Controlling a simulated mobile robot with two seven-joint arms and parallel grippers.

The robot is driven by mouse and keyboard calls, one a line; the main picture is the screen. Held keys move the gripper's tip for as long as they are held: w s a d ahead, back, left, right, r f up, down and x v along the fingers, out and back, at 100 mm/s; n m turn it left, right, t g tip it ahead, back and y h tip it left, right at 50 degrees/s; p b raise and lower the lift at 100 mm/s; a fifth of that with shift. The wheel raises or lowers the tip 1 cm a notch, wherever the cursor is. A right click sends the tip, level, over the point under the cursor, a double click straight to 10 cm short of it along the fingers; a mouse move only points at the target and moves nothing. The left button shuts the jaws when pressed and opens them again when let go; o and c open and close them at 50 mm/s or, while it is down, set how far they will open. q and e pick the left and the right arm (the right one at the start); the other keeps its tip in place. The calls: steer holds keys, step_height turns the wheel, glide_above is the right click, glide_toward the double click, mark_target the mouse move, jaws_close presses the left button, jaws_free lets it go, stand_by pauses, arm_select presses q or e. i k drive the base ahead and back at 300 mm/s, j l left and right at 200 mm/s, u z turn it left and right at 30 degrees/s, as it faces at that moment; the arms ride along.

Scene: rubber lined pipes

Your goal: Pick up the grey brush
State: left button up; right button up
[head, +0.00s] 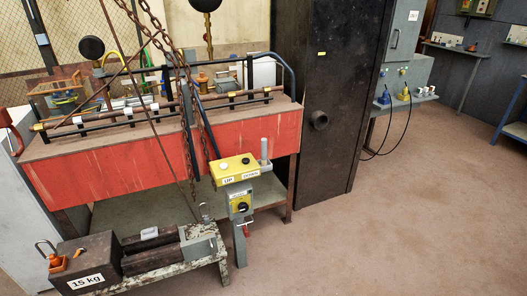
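I cannot clearly make out a grey brush. A small pale grey object (149,233), too small to identify for sure, lies on top of the dark blocks on the low bench (205,246) at the front left. Neither of my grippers shows in the head view.
A red-sided table (100,165) carries pipes on a rack, with chains (183,80) hanging in front. A yellow UP/DOWN control box (235,168) stands at its front right. A block marked 15 kg (87,262) sits front left. A dark cabinet (315,90) stands behind. Floor at right is clear.

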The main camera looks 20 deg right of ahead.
mark_target(264, 141)
steer(key=i+l+z, duration=0.1)
steer(key=i, duration=0.4)
steer(key=i+l, duration=0.3)
steer(key=i, duration=0.15)
steer(key=i+l+z, duration=0.15)
steer(key=i, duration=0.35)
